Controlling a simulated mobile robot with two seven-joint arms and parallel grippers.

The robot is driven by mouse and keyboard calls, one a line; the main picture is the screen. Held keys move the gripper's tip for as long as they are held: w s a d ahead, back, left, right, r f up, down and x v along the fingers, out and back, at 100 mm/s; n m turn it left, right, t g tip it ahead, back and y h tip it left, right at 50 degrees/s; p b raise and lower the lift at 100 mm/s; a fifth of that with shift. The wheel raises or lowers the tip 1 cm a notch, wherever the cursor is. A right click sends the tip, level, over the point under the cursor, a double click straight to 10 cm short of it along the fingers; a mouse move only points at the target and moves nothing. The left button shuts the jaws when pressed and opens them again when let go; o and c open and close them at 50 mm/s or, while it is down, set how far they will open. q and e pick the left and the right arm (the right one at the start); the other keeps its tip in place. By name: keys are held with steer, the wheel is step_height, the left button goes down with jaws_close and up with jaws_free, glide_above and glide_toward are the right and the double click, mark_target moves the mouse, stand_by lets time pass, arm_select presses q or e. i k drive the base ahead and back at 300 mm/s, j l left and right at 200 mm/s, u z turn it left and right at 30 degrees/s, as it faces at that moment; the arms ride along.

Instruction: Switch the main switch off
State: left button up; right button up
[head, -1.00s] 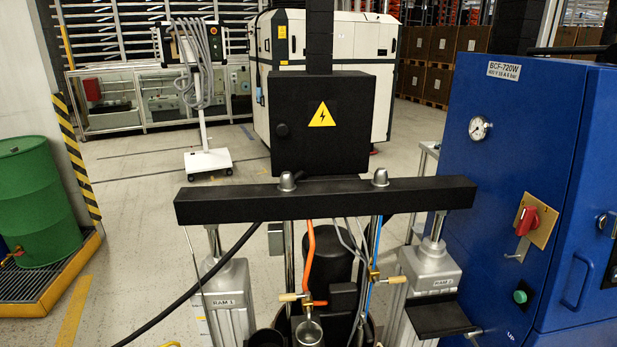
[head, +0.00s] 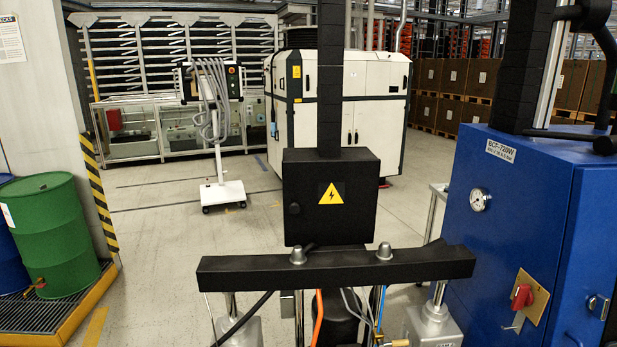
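The main switch (head: 522,296) is a red rotary handle on a yellowish plate on the front of the blue cabinet (head: 515,210), at the lower right. A small metal tab hangs at the plate's lower left. The cabinet carries a BCF-720W label and a round gauge (head: 480,199). Neither of my grippers shows in the head view.
The drum pump's black crossbeam (head: 340,270) and black box with a warning triangle (head: 330,198) stand in front, left of the cabinet. Green (head: 55,235) and blue drums stand on a yellow-edged tray at left.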

mark_target(523, 296)
steer(key=z, duration=1.35)
